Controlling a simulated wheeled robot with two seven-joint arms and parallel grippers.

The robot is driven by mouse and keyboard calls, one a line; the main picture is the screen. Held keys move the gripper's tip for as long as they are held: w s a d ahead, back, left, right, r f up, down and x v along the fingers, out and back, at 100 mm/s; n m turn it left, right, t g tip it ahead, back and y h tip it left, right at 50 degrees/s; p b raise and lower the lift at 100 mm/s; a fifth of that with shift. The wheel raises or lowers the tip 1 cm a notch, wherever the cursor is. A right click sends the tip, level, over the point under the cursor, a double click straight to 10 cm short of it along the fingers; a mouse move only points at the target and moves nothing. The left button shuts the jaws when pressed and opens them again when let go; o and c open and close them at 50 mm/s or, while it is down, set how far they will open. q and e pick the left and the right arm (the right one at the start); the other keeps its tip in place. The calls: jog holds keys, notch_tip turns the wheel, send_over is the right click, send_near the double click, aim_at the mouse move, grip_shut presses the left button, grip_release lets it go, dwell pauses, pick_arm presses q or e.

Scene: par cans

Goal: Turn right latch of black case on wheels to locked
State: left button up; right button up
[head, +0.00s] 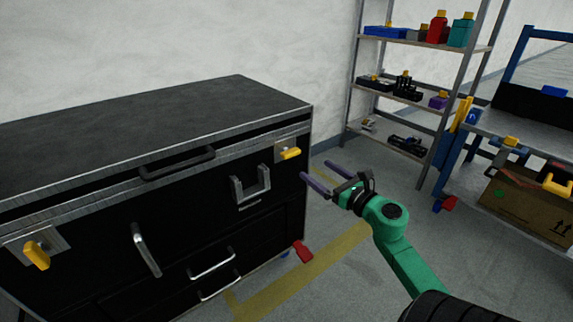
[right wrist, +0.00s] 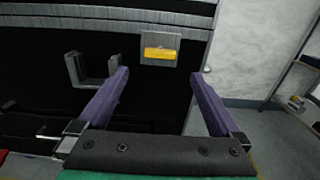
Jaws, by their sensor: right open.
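The black case on wheels (head: 120,110) stands at the left in the head view, with its lid down. Its right latch is a yellow handle (head: 290,153) on a square metal plate near the right front corner; in the right wrist view the yellow handle (right wrist: 160,53) lies roughly level. The left latch (head: 37,254) is a yellow handle on its own plate, tilted. My right gripper (head: 315,175) is open and empty, below and to the right of the right latch, apart from it. In the right wrist view its purple fingers (right wrist: 164,72) spread below the latch. My left gripper is not in view.
A bracket handle (head: 250,188) projects from the case front left of the right latch. Drawer handles (head: 212,264) sit lower down. A metal shelf (head: 420,95) with tools and bottles and a workbench (head: 500,125) stand at the right. The floor between is clear.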

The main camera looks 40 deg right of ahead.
aim_at(294, 154)
jog(key=w, duration=1)
jog(key=shift+w+d+b, duration=0.15)
jog(key=shift+w+b, duration=0.15)
jog(key=shift+b, duration=0.1)
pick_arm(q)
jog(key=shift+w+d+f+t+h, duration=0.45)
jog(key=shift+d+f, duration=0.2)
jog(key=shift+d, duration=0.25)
pick_arm(e)
jog(key=c, duration=1.2)
